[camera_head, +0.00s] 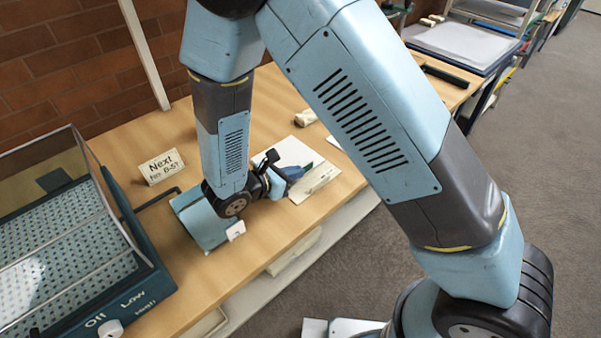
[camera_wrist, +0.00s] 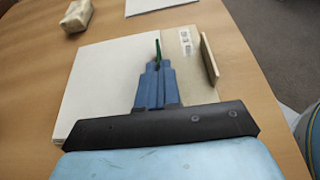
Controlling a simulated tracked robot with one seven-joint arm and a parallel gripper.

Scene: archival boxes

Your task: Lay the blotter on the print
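My gripper (camera_wrist: 157,68) points down over the table in the wrist view. Its two blue fingers are close together, with a thin green upright piece (camera_wrist: 158,47) between the tips. A plain white sheet (camera_wrist: 100,85), perhaps the blotter, lies to the left of the fingers. A beige board (camera_wrist: 192,82) with a small white label lies at their right; I cannot tell whether it carries the print. The fingers hide part of the border between the two, and whether the green piece belongs to the sheet. The head view also shows the white sheet (camera_head: 295,150) beside my gripper (camera_head: 308,169).
A tan strip (camera_wrist: 208,60) stands up at the board's right side. A pale block (camera_wrist: 77,15) and another white sheet (camera_wrist: 150,4) lie beyond. A blue case (camera_head: 135,285) with a clear lid and a "Next" sign (camera_head: 161,166) stand to the left.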

